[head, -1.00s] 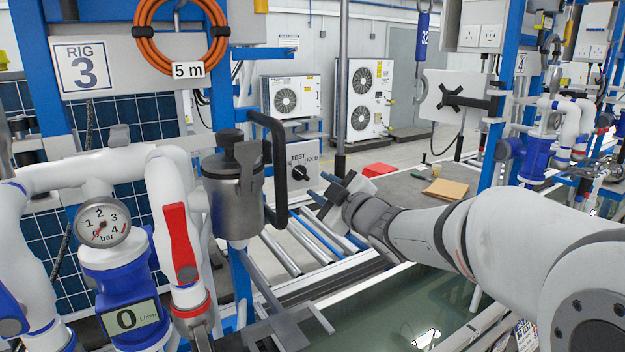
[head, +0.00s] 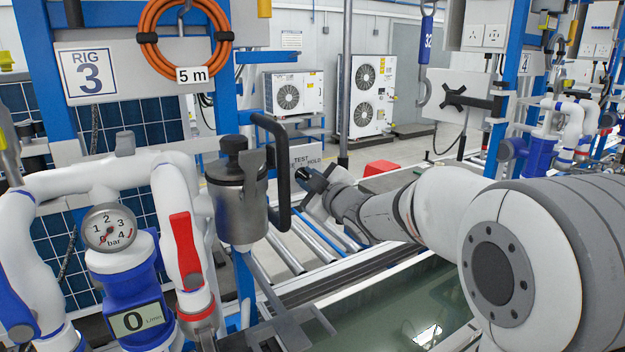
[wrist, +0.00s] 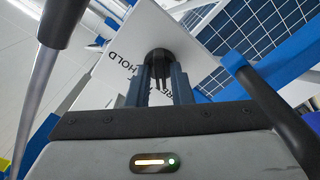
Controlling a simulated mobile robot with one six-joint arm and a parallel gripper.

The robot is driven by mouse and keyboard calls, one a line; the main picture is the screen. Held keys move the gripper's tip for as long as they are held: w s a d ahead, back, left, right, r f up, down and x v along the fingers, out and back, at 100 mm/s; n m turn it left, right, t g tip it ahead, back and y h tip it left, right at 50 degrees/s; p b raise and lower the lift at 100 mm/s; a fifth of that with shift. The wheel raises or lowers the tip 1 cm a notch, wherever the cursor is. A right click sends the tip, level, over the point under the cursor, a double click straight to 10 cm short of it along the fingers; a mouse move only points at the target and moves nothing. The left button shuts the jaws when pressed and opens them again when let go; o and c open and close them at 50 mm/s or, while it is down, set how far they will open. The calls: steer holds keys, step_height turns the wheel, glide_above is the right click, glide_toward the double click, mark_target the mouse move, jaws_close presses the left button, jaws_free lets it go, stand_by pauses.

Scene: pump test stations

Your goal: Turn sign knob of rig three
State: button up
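The black sign knob (wrist: 159,57) sits on a white sign plate (wrist: 112,62) lettered HOLD in the wrist view. In the head view the sign plate (head: 312,152), reading TEST and HOLD, hangs just right of the steel canister below the RIG 3 label (head: 86,72). My gripper (wrist: 163,78) has its two fingers one on each side of the knob, with some room between them. In the head view my gripper (head: 306,174) is at the plate and hides most of the knob. Whether the fingers touch it is not clear.
The steel canister (head: 238,205) with its black handle (head: 281,170) stands close left of my gripper. A gauge (head: 109,228), white pipes and a red valve lever (head: 185,250) are farther left. A roller rack (head: 290,254) and a water tank (head: 400,305) lie below.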

jaws_close()
steer(key=shift+r+m+p, duration=0.15)
steer(key=shift+m+p, duration=0.05)
steer(key=shift+m, duration=0.9)
steer(key=shift+r+m+p, duration=0.15)
steer(key=shift+m+p, duration=0.05)
steer(key=shift+m, duration=0.9)
steer(key=m+p, duration=0.1)
steer(key=m, duration=0.3)
steer(key=shift+d+r, duration=0.1)
steer(key=shift+m, duration=0.3)
steer(key=shift+o, duration=1.5)
jaws_free()
steer(key=shift+f, duration=0.2)
